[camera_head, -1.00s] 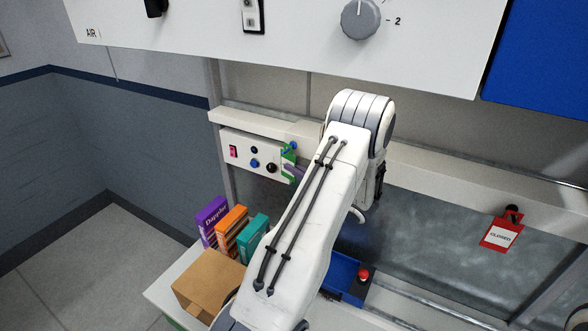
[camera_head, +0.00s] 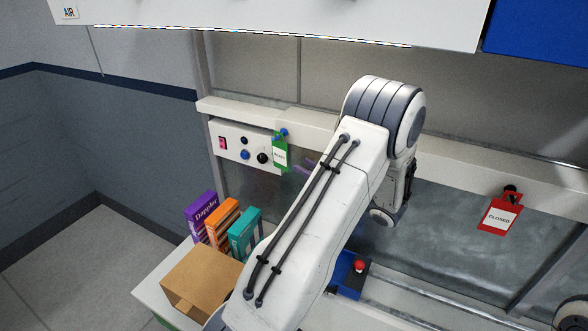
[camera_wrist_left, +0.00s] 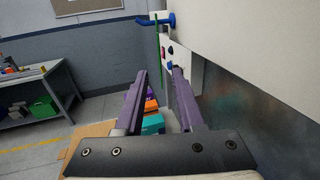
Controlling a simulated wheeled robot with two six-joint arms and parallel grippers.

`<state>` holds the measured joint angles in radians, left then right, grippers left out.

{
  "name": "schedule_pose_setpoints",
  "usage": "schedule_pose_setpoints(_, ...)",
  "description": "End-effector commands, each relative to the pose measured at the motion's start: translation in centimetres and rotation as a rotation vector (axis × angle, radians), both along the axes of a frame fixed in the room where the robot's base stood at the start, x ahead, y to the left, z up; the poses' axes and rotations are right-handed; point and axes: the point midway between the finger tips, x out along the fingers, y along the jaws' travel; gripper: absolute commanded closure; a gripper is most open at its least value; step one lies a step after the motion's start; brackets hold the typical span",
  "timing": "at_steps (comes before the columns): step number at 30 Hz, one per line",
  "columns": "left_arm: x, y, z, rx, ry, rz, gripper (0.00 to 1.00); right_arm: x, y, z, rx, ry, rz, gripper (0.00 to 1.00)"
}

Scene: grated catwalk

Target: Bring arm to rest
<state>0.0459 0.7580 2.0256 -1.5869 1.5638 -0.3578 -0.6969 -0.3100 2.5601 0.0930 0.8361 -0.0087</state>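My left arm (camera_head: 318,215) rises through the middle of the head view and bends over at a grey-ringed joint. My left gripper (camera_head: 304,168) shows there only as purple fingertips beyond the arm, just right of a green tag (camera_head: 280,155). In the left wrist view, my left gripper (camera_wrist_left: 160,72) has its two purple fingers apart with nothing between them. The green tag hangs from a blue hook (camera_head: 284,132). In the wrist view the tag (camera_wrist_left: 157,55) is almost edge-on, beyond the fingertips. My right gripper is not in view.
A white button panel (camera_head: 229,147) sits behind the tag. A red CLOSED tag (camera_head: 499,216) hangs at right. A blue box with a red button (camera_head: 359,266) is low centre.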

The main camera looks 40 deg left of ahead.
Motion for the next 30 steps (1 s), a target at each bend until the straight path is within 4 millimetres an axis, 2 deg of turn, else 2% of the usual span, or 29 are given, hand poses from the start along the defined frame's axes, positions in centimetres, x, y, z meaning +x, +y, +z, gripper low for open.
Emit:
schedule_pose_setpoints(3,0.1,-1.5,-0.2,0.0,-0.002,-0.001,0.62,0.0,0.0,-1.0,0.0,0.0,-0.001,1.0)
schedule_pose_setpoints(14,-0.1,-2.5,0.0,-0.009,-0.006,0.004,0.62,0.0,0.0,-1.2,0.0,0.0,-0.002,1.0)
schedule_pose_setpoints(17,-1.1,-3.9,-0.5,-0.07,-0.053,0.024,0.62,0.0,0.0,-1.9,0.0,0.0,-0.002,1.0)
schedule_pose_setpoints(20,-3.6,-7.2,-1.9,-0.215,-0.152,0.074,0.62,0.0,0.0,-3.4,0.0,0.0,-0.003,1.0)
schedule_pose_setpoints(23,-7.2,-12.1,-4.3,-0.433,-0.287,0.148,0.62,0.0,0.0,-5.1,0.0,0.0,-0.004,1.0)
schedule_pose_setpoints(30,-16.5,-26.2,-10.5,-1.022,-0.576,0.395,0.62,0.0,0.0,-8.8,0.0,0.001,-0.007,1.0)
